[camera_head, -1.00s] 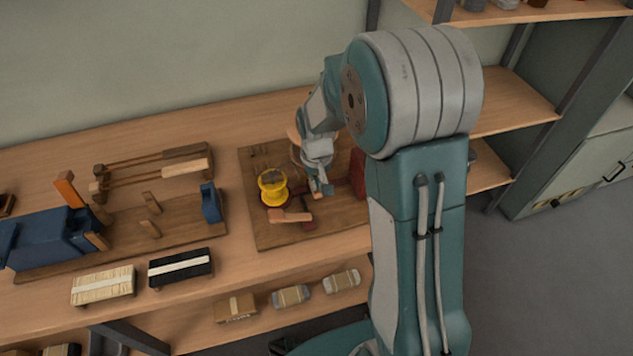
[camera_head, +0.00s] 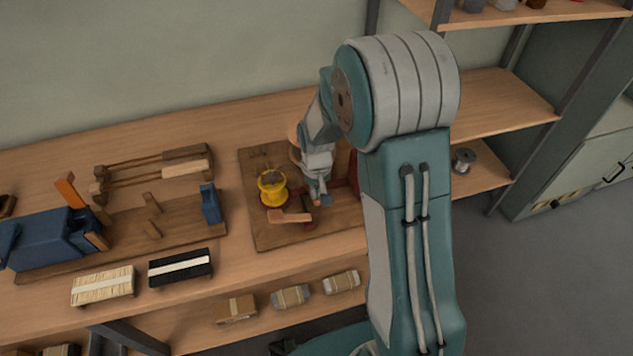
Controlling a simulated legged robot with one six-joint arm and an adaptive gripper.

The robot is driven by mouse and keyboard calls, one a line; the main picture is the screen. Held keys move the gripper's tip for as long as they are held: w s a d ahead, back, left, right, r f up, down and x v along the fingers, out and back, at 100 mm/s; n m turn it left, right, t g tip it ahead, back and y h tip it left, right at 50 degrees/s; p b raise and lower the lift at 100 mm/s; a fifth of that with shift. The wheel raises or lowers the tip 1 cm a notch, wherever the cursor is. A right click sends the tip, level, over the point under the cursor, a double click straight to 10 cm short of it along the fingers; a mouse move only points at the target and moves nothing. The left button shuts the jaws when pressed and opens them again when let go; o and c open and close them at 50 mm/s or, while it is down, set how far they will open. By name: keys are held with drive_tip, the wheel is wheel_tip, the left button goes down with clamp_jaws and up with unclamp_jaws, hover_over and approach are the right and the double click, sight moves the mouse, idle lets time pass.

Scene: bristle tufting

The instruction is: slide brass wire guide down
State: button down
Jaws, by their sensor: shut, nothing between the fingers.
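My gripper (camera_head: 318,192) is over the wooden board (camera_head: 265,233) on the bench, pointing down, just right of a yellow spool (camera_head: 271,190). Its fingers are small in view and partly hidden by the wrist; they look shut with nothing held. A small light-wood handle (camera_head: 290,217) lies just in front of the spool, close to the fingertips.
A blue vise-like device (camera_head: 45,240) stands on a board at left, with wooden tools (camera_head: 155,168) behind it. A pale bristle bundle (camera_head: 103,286) and a black one (camera_head: 180,267) lie at the front edge. Blocks sit on the lower shelf. A wire spool (camera_head: 463,160) stands right.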

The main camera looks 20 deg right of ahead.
wheel_tip(320, 180, up, 13)
drive_tip(key=s+r+t, duration=0.2)
drive_tip(key=s+r, duration=0.4)
drive_tip(key=s, duration=0.5)
drive_tip(key=s+r+t, duration=0.3)
drive_tip(key=s+r, duration=0.3)
drive_tip(key=s, duration=0.4)
drive_tip(key=shift+s+a, duration=0.15)
drive_tip(key=shift+s, duration=0.2)
idle(1.4)
